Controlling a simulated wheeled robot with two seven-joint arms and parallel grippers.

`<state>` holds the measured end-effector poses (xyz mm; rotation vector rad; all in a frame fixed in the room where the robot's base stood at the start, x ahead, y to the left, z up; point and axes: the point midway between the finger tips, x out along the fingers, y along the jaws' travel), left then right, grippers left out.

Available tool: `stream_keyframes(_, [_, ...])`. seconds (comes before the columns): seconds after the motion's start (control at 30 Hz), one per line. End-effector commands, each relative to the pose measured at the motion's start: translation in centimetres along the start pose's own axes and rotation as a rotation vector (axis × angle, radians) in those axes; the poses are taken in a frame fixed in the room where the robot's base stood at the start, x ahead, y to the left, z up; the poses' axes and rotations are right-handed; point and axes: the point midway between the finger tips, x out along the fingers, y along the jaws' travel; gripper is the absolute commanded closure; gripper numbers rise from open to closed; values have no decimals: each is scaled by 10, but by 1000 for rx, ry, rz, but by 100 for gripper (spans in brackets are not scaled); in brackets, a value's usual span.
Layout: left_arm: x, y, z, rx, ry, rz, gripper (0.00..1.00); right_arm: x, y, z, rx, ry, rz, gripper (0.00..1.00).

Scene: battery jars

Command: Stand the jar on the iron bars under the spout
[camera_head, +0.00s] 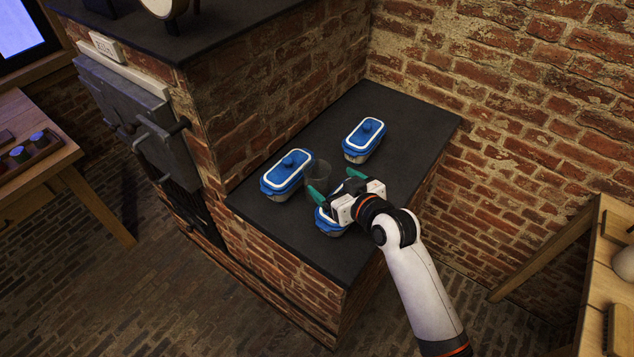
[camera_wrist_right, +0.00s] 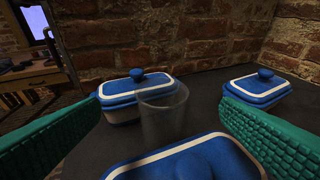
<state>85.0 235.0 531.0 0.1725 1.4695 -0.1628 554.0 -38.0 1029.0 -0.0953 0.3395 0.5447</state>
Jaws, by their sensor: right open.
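The jar (camera_head: 319,172) is a clear, see-through glass standing upright on the dark stone top of the brick ledge. It stands among the blue-lidded dishes, and in the right wrist view (camera_wrist_right: 165,118) it is ahead of my fingers and between their lines. My right gripper (camera_head: 337,185) has green fingers spread wide, with nothing held. It hovers over the nearest dish, close to the jar. The jar's lower part is partly hidden by that dish in the wrist view. My left gripper is not in view. I cannot make out the iron bars or a spout.
Blue-lidded dishes stand left of the jar (camera_head: 286,178), behind it (camera_head: 365,140) and under my gripper (camera_head: 330,224). The ledge (camera_head: 290,240) has bare room in front and at the back. Brick walls bound it. An iron oven door (camera_head: 145,130) is at left.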

Motion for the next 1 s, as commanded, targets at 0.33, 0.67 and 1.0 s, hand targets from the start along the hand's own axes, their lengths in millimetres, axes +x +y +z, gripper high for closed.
stream_keyframes(0.33, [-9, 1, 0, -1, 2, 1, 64, 36, 0, 0, 0, 0, -1, 14])
stream_keyframes(0.67, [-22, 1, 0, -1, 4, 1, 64, 71, -2, -1, 1, 1, 0, 14])
stream_keyframes(1.0, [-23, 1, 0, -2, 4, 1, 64, 88, -2, -3, 0, 1, -1, 14])
